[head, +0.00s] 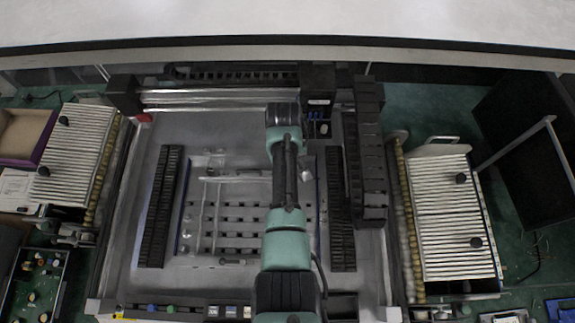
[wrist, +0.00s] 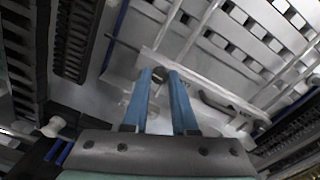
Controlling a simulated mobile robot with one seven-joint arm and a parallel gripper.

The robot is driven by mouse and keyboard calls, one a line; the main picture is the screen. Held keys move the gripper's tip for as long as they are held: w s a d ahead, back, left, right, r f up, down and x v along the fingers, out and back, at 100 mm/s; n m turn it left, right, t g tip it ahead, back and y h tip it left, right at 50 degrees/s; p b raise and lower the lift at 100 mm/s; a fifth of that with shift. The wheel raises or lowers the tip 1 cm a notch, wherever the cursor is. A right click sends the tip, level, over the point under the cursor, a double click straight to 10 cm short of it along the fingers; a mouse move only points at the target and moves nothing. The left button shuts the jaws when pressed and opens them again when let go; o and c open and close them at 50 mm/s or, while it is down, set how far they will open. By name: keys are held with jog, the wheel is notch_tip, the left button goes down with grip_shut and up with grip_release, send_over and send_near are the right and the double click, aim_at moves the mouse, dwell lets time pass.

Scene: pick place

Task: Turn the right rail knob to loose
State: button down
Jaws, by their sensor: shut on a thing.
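My gripper (wrist: 160,76) shows in the wrist view as two blue fingers pointing away from the camera. They are shut on a small dark round knob (wrist: 158,74), seen between the fingertips at a pale rail (wrist: 213,91); it looks like the right rail knob. The fingers hide much of it, so I cannot tell how far it is turned. In the head view my arm covers the gripper and the knob. A pale horizontal bar (head: 238,179) of the fixture shows there to the left of my arm.
A slotted grey plate (head: 225,212) lies under the arm. Black ribbed strips (head: 157,210) and (head: 342,210) stand left and right of it. A tall black cable chain (head: 368,150) rises at the right. Racks of white slats (head: 80,150) and (head: 452,210) flank the machine.

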jog(key=shift+n, duration=0.5)
jog(key=c, duration=0.7)
grip_release()
jog(key=shift+r, duration=0.1)
notch_tip(320, 180, up, 13)
jog(key=b, duration=0.2)
jog(key=shift+a, duration=0.2)
jog(key=shift+s, duration=0.2)
